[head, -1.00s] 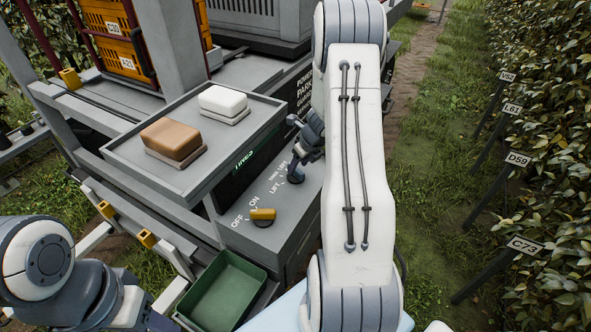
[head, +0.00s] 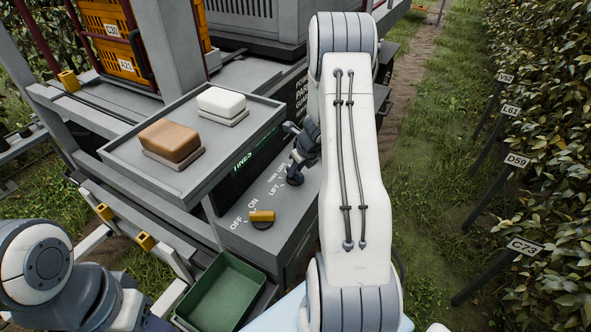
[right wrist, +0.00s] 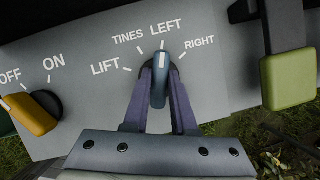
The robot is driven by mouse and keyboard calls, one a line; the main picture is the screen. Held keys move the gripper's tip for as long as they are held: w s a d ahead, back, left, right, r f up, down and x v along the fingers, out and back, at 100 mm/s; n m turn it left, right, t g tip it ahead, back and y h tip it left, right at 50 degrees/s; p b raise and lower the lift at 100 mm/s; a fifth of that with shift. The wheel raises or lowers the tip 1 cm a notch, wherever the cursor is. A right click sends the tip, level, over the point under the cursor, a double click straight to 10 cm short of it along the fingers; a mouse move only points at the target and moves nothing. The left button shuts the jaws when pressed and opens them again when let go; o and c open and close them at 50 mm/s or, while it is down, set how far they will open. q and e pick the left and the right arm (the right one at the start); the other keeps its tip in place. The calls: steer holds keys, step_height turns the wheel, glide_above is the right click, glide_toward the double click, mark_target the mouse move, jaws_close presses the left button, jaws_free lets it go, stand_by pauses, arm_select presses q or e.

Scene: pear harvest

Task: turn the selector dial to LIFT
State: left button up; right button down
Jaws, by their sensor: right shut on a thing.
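The selector dial (right wrist: 160,82) is a blue knob on the grey panel, ringed by the words LIFT, TINES, LEFT and RIGHT. Its white-marked end points up at the tick under LEFT, with LIFT (right wrist: 106,68) to the left of it. My right gripper (right wrist: 160,72) is shut on the knob, one purple finger on each side. In the head view, the dial (head: 294,179) shows small under my right gripper, which partly hides it. My left arm shows at the lower left of the head view, but its gripper cannot be made out.
A yellow ON/OFF switch (head: 262,215) sits on the same panel, left of the dial. A tray (head: 125,155) with a brown block and a white block overhangs the panel's far side. A green bin (head: 225,290) stands below. A hedge and label stakes line the right.

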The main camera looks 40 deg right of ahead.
steer(key=n, duration=0.2)
steer(key=n+y+p, duration=0.1)
steer(key=n, duration=0.1)
steer(key=shift+d+g+y, duration=0.1)
steer(key=shift+g+y, duration=0.2)
steer(key=n+y, duration=0.1)
steer(key=n, duration=0.2)
steer(key=shift+n+g, duration=0.3)
steer(key=n+g+y+b, duration=0.1)
steer(key=n, duration=0.3)
steer(key=shift+w+d+f, duration=0.1)
steer(key=shift+n+g+y+b, duration=0.5)
steer(key=shift+n+g, duration=0.4)
steer(key=shift+n, duration=1.2)
steer(key=c, duration=0.7)
jaws_free()
